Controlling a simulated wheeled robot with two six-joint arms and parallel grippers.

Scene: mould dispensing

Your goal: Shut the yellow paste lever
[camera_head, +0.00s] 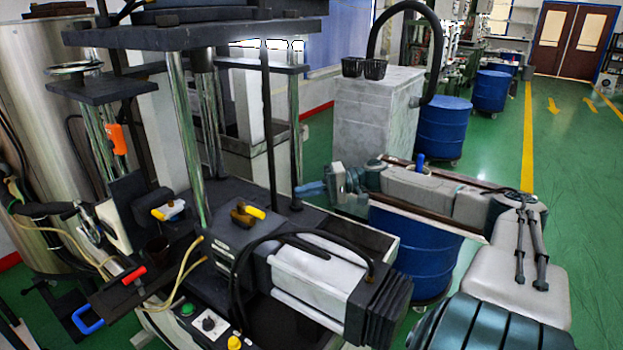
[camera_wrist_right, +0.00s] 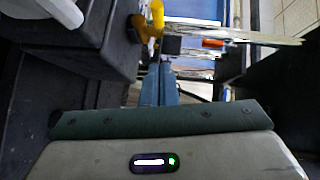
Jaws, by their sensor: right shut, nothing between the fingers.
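A yellow lever (camera_head: 254,212) sits on a brass-brown valve (camera_head: 242,218) on top of the dark machine block. A second yellow lever (camera_head: 161,214) sits on a silver valve further left. My right gripper (camera_head: 302,190) comes in from the right, shut and empty, its tips pointing left, beyond and to the right of the brown valve's lever. In the right wrist view the shut blue fingers (camera_wrist_right: 160,72) point towards a yellow lever (camera_wrist_right: 156,18) just ahead. I cannot tell whether they touch it. My left gripper is not in view.
Steel columns (camera_head: 207,110) rise close to the levers. A black hose (camera_head: 245,255) curves over the white cylinder (camera_head: 315,273) in front. Red (camera_head: 134,275), orange (camera_head: 118,139) and blue (camera_head: 87,321) handles are at left. A blue drum (camera_head: 410,250) stands below my right arm.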

